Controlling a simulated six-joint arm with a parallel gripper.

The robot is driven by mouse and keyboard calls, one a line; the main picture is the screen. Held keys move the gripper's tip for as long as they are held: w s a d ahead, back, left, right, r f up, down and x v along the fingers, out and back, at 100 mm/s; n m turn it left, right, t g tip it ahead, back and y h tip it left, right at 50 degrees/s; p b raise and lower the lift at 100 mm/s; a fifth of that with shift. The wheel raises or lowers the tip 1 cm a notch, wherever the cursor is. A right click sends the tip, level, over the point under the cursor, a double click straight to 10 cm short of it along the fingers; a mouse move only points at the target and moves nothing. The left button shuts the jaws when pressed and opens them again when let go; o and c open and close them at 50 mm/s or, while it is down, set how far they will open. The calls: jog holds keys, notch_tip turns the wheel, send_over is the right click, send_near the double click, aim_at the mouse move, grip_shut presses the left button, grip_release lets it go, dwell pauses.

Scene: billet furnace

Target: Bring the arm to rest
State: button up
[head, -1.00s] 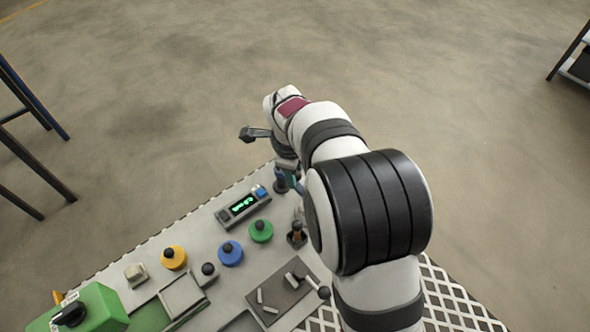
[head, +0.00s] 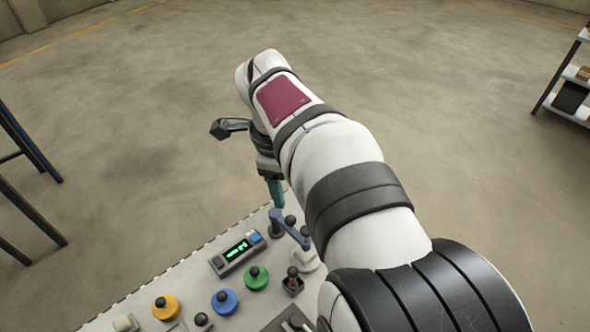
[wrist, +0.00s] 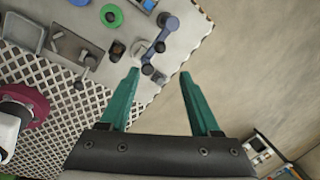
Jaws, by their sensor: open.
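My gripper (head: 276,194) hangs from my white arm at the far corner of the bench, fingers pointing down. In the wrist view my gripper (wrist: 158,74) shows two teal fingers spread apart with nothing between them. A blue crank lever (head: 291,229) with dark knobs stands on a pale round base just below the fingers in the head view. It also shows in the wrist view (wrist: 166,36), beyond the fingertips. The fingers appear apart from it, though the exact gap is hard to judge.
The bench (head: 196,272) carries a green-lit display box (head: 238,252), yellow (head: 166,309), blue (head: 225,303) and green (head: 257,281) round knobs, and a small dark-based lever (head: 293,283). A shelf (head: 570,92) stands far right. Open floor lies beyond the bench.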

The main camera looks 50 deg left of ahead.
jog(key=shift+s+r, duration=0.1)
jog(key=shift+r, duration=0.45)
jog(key=w+d+r+n+g, duration=0.1)
jog(key=w+d+n, duration=0.2)
jog(key=d, duration=2.5)
jog(key=s+d+f+n, duration=0.1)
jog(key=s+d+f, duration=0.2)
jog(key=s+d, duration=0.2)
jog(key=s+d+f+n+g, duration=0.1)
jog(key=s+d+f, duration=0.2)
jog(key=s+d, duration=0.3)
jog(key=shift+s+n+y, duration=0.3)
jog(key=shift+s+n, duration=0.1)
jog(key=shift+s, duration=0.2)
